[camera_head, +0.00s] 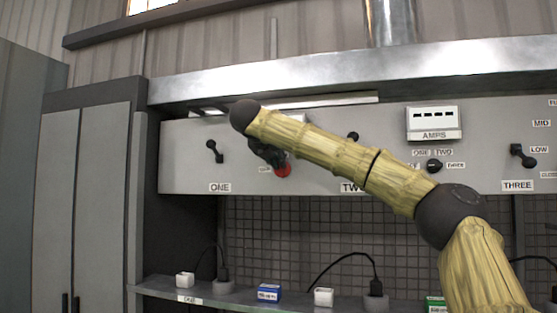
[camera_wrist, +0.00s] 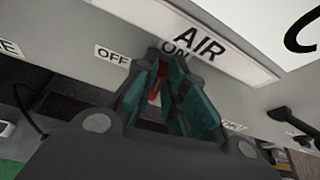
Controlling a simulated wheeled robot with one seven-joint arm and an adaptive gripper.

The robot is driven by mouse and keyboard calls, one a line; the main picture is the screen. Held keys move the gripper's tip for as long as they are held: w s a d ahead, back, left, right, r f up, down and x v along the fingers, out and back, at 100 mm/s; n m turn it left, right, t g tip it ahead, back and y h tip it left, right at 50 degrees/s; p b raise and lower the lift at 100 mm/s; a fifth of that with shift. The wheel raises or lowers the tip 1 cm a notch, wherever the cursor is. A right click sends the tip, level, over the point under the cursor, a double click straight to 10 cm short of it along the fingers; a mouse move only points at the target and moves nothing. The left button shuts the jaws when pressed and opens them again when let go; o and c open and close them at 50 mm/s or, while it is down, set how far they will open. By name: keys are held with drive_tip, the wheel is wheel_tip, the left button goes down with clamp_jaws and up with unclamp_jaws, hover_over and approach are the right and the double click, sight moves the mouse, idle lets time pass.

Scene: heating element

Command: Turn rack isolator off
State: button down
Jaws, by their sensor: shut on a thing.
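A red rotary handle (camera_head: 283,171) sits on the grey control panel (camera_head: 185,175), between the ONE and TWO labels. My gripper (camera_head: 272,158) is at this handle, and my arm hides much of the area around it. In the wrist view, the green-padded fingers of my gripper (camera_wrist: 168,75) are closed around the red handle (camera_wrist: 158,82), which shows only in part between them. An OFF label (camera_wrist: 112,56) lies to the left of the fingers and an ON label (camera_wrist: 178,48) just above them. A large AIR sign is above.
Black switch levers stand at ONE (camera_head: 215,152) and THREE (camera_head: 522,155). An AMPS meter (camera_head: 434,122) is at the right. Below, a shelf (camera_head: 155,291) holds small boxes and cabled devices. A grey cabinet (camera_head: 85,200) stands at the left.

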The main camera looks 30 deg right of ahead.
drive_tip(key=shift+w+a+f+n+g+h+b, duration=0.45)
drive_tip(key=shift+n+h, duration=0.6)
drive_tip(key=shift+n, duration=0.9)
drive_tip(key=shift+w+a+f+n+g+h, duration=0.3)
drive_tip(key=shift+f+n+h, duration=0.55)
drive_tip(key=shift+n, duration=1.15)
drive_tip(key=shift+w+a+f+n+g+h+b, duration=0.15)
drive_tip(key=shift+w+f+n+g+h+b, duration=0.2)
drive_tip(key=shift+n+h, duration=1.25)
drive_tip(key=shift+s+f+n+y, duration=0.1)
drive_tip(key=shift+n+y, duration=0.3)
drive_tip(key=shift+n, duration=0.15)
drive_tip(key=c, duration=1.5)
unclamp_jaws()
drive_tip(key=v, duration=1.2)
